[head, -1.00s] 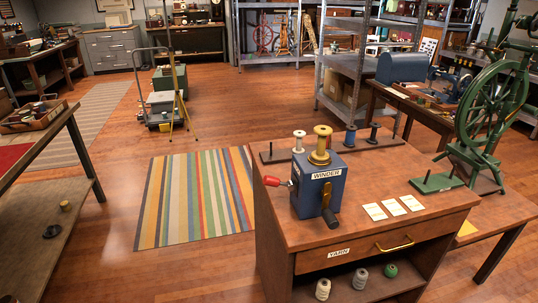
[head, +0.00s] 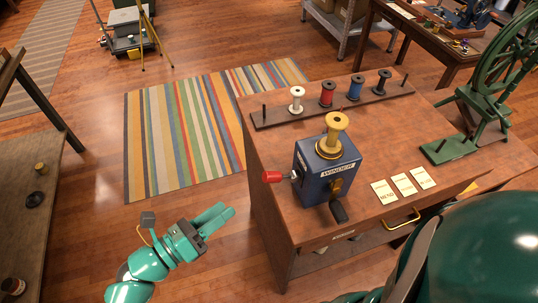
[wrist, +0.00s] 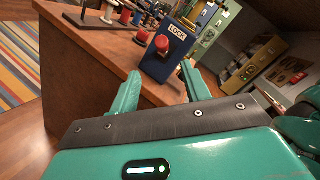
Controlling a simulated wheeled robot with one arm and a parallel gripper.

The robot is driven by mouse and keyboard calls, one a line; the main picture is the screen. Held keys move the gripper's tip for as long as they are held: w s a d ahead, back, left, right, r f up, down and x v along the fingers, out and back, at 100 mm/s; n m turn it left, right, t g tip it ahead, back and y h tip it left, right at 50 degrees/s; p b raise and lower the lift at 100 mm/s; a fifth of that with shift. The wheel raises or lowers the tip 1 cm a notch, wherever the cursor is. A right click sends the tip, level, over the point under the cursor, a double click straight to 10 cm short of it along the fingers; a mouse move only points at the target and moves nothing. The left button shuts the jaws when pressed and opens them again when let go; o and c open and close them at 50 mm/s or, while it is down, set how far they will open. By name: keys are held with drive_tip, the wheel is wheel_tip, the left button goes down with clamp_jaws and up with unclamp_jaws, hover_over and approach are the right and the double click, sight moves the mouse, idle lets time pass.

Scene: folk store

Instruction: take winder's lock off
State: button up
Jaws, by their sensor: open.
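The blue winder (head: 325,172) stands on the wooden cabinet top, with a yellow spool (head: 335,135) on top and a black-handled crank (head: 338,210) on its front. A red knob (head: 272,177) sticks out from its left side. In the wrist view the red knob (wrist: 162,43) sits below a white LOCK label (wrist: 177,32) on the winder's side (wrist: 160,66). My gripper (head: 222,216) is open and empty, left of the cabinet and apart from the knob. In the wrist view its fingers (wrist: 160,80) stand either side of the winder's lower part, short of it.
A spool rack (head: 260,124) with white, red and blue spools and others runs along the cabinet's back edge. Several cards (head: 402,185) lie right of the winder. A green spinning wheel (head: 490,100) stands at right.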

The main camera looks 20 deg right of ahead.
drive_tip(key=p, duration=0.4)
approach(280, 173)
drive_tip(key=shift+m, duration=0.4)
drive_tip(key=x, duration=0.7)
drive_tip(key=f+x, duration=0.1)
drive_tip(key=x, duration=0.2)
drive_tip(key=shift+w+d, duration=0.15)
drive_tip(key=shift+w, duration=0.2)
clamp_jaws()
